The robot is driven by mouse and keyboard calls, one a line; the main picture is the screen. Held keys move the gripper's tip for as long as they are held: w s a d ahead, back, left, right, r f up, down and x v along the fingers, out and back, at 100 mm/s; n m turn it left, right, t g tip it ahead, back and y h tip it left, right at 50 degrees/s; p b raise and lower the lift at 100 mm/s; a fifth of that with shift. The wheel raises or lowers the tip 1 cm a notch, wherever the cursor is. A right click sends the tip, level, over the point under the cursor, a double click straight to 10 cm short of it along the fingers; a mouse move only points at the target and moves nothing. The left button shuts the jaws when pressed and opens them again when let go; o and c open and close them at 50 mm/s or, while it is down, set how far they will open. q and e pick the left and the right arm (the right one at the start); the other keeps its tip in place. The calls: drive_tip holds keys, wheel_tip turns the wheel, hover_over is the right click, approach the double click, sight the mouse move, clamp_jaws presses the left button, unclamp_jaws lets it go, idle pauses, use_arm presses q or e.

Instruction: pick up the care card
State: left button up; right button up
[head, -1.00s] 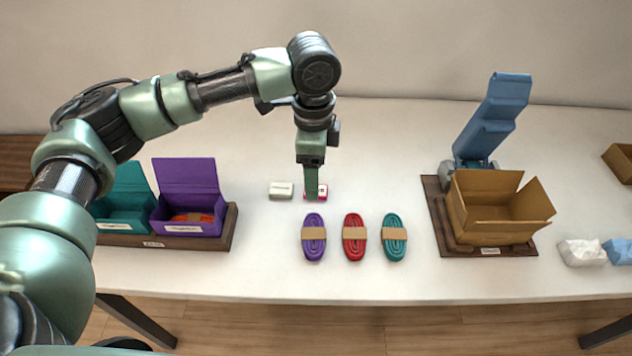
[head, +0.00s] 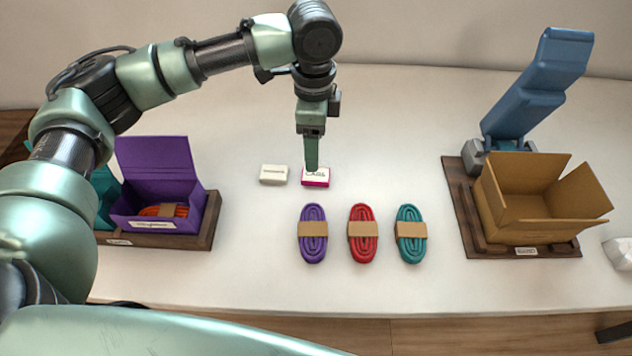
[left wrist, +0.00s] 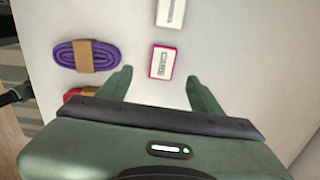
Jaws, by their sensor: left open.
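The care card looks to be the small white block with pink edges and a printed label (head: 316,177), lying flat on the table. It also shows in the left wrist view (left wrist: 162,62), just beyond the fingertips and roughly between their lines. My left gripper (head: 312,167) points down at the card's back edge in the head view and hides a little of it. In the left wrist view its two fingers (left wrist: 158,80) are spread with nothing between them. A plain white labelled block (head: 273,174) lies left of the card. My right gripper is out of view.
Purple (head: 312,245), red (head: 363,228) and teal (head: 410,245) cord bundles lie in front of the card. A purple open box (head: 155,165) stands left. A cardboard box (head: 525,200) and a blue jointed device (head: 540,85) stand right. The table behind the card is clear.

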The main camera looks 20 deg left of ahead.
sight(316, 174)
use_arm(q)
drive_tip(key=f, duration=0.8)
drive_tip(key=shift+w+d+f, duration=0.1)
drive_tip(key=shift+w+f, duration=0.15)
drive_tip(key=shift+f, duration=0.1)
drive_tip(key=shift+c, duration=0.3)
drive_tip(key=c, duration=1.4)
drive_tip(key=shift+o, duration=0.2)
drive_tip(key=shift+r, duration=0.1)
